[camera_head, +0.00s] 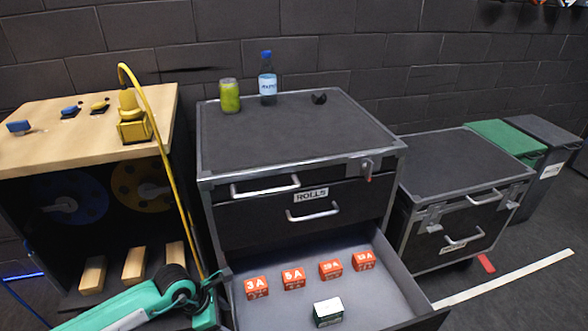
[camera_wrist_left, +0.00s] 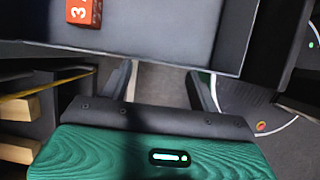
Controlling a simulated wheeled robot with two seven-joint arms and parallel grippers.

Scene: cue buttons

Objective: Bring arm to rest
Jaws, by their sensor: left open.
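My left arm (camera_head: 115,309), teal and black, comes in at the bottom left of the head view. Its gripper (camera_wrist_left: 160,78) is open and empty in the left wrist view, with its two dark fingers apart over the floor. The fingers are beside the outer edge of the open drawer (camera_wrist_left: 190,42). In the head view the wrist is just left of the drawer (camera_head: 378,290), and the fingers are hard to make out. My right gripper is in neither view.
Several red labelled blocks (camera_head: 293,278) and a green box with a white top (camera_head: 328,312) lie in the drawer. A can (camera_head: 230,95) and a bottle (camera_head: 268,80) stand on the cabinet. A wooden-topped bench (camera_head: 60,145) with a yellow device (camera_head: 132,120) is left.

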